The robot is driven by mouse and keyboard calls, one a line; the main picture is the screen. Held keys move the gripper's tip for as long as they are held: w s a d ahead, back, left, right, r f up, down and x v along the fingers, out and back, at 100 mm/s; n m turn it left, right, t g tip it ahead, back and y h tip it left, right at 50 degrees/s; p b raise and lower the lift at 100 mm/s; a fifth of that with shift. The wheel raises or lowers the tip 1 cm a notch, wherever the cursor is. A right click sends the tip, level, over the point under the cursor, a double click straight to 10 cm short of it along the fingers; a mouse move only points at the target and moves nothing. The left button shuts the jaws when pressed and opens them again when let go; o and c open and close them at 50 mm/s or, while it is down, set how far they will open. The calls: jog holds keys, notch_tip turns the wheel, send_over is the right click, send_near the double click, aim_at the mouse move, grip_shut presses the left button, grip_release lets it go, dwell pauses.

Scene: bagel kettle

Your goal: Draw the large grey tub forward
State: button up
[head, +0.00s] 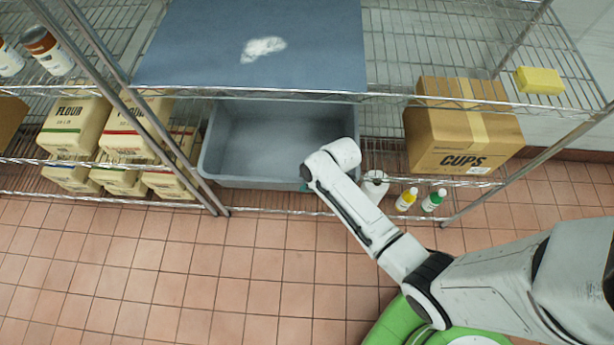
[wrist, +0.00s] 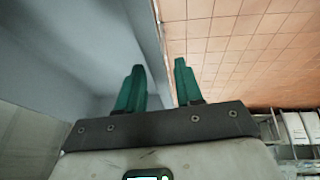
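The large grey tub (head: 255,182) sits on the lower wire shelf, under the blue-grey sheet. It looks empty. My arm reaches to its front right corner, and the wrist mostly hides my gripper there; a bit of teal finger shows below the rim. In the wrist view my gripper (wrist: 158,85) has its two teal fingers apart. The tub wall (wrist: 150,45) runs between them, with the left finger on the inner side and the right finger on the floor side. A gap shows beside the wall; whether either finger touches it is unclear.
Flour bags (head: 130,130) stand left of the tub, behind a shelf post (head: 165,135). A white container (head: 375,186), small bottles (head: 406,199) and a cups box (head: 462,140) stand to the right. The tiled floor (head: 200,270) in front is clear.

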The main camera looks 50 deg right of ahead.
jog(key=shift+o, duration=0.8)
jog(key=v, duration=1)
jog(key=shift+r, duration=0.35)
jog(key=shift+s, duration=0.15)
jog(key=s+a+r+m+g+h, duration=0.1)
jog(key=s+a+r+m, duration=0.1)
jog(key=s+m, duration=0.2)
jog(key=s+a+r+m+g+h+b, duration=0.1)
jog(key=s+a+r+m+g, duration=0.1)
jog(key=s, duration=0.8)
jog(key=a+r+m, duration=0.1)
jog(key=m, duration=0.1)
jog(key=shift+a+m, duration=0.2)
jog(key=shift+m, duration=0.1)
jog(key=shift+r, duration=0.1)
